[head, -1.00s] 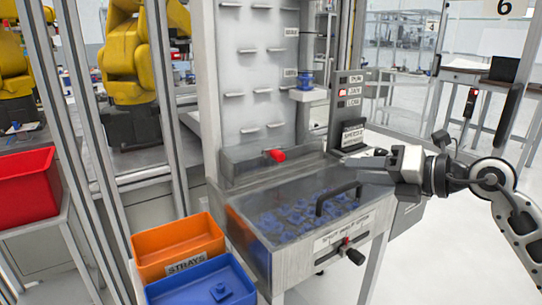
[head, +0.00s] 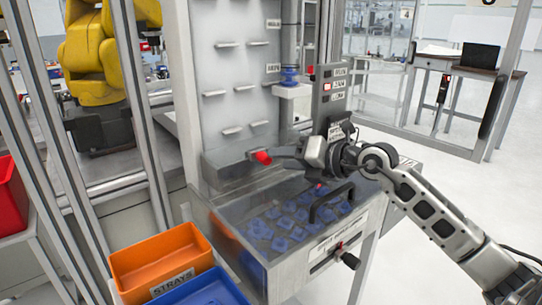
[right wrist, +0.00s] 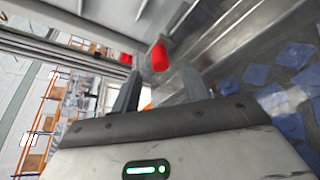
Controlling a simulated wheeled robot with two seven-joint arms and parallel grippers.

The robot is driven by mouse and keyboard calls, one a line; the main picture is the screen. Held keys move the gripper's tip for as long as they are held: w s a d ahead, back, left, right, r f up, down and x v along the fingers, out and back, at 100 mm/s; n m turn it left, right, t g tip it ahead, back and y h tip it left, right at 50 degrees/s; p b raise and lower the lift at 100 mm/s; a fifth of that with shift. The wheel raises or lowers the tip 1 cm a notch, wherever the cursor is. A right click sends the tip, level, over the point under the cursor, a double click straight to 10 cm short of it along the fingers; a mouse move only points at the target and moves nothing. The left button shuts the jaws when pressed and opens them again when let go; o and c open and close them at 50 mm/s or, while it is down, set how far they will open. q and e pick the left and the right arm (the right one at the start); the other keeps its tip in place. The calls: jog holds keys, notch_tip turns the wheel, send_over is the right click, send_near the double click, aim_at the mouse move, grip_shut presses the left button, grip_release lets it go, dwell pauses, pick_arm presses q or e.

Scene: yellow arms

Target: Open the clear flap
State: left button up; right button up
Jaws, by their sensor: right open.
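The clear flap (head: 238,208) lies closed over a bin of blue parts, with a black arched handle (head: 331,203) on its front half. A red knob (head: 262,157) sticks out at the back of the bin, above the flap. My right gripper (head: 279,158) is at the right of the knob, above the back of the flap. In the right wrist view its two fingers (right wrist: 160,80) are apart and empty, and the red knob (right wrist: 159,57) shows between and just beyond the tips. I cannot tell whether they touch it. My left gripper is not in view.
An orange bin (head: 160,258) labelled STRAYS and a blue bin (head: 205,292) stand front left of the machine. A button panel (head: 333,95) stands behind my right wrist. Metal posts rise at left.

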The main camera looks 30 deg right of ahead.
aim_at(265, 147)
jog(key=x, duration=0.4)
jog(key=shift+w+a, duration=0.1)
jog(key=shift+w, duration=0.1)
jog(key=shift+c, duration=0.4)
jog(key=shift+p, duration=0.3)
grip_shut()
